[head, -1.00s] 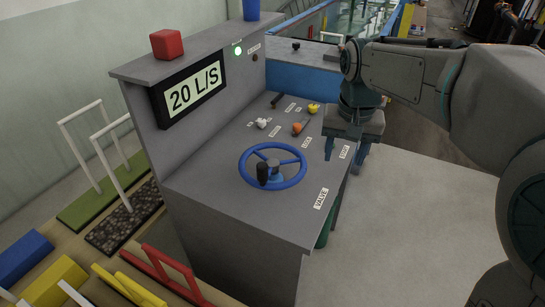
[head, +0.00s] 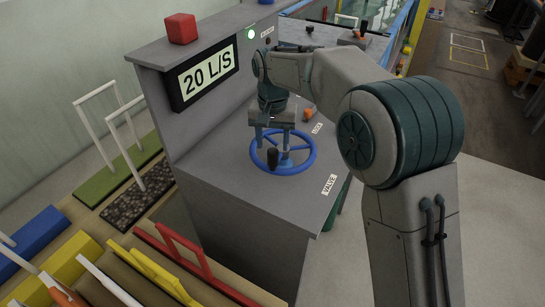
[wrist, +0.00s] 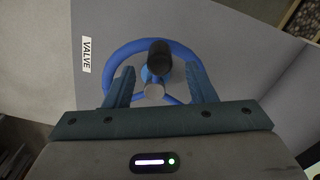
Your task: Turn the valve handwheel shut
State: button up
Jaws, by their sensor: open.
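The blue valve handwheel (head: 309,164) lies flat on the grey console top, next to a white VALVE label (head: 329,184). Its black knob (head: 272,158) stands up on the near side of the rim. My gripper (head: 273,145) is above the wheel, pointing down, with its fingers apart. In the wrist view the wheel (wrist: 115,62) lies beyond the fingers, and the black knob (wrist: 159,54) shows between and beyond the two fingertips of my gripper (wrist: 160,73). The fingers hold nothing. Whether they touch the wheel I cannot tell.
The console (head: 215,185) carries a display reading 20 L/S (head: 208,77), a red block (head: 181,28) on its upper ledge and a lit green lamp (head: 251,34). An orange-topped control (head: 308,115) stands behind the wheel. Open floor lies to the right.

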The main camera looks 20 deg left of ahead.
aim_at(274, 151)
notch_tip(274, 151, down, 7)
jog(key=shift+r+p, duration=0.15)
jog(key=shift+p, duration=0.2)
grip_shut()
jog(key=shift+d, duration=0.1)
jog(key=shift+d, duration=0.1)
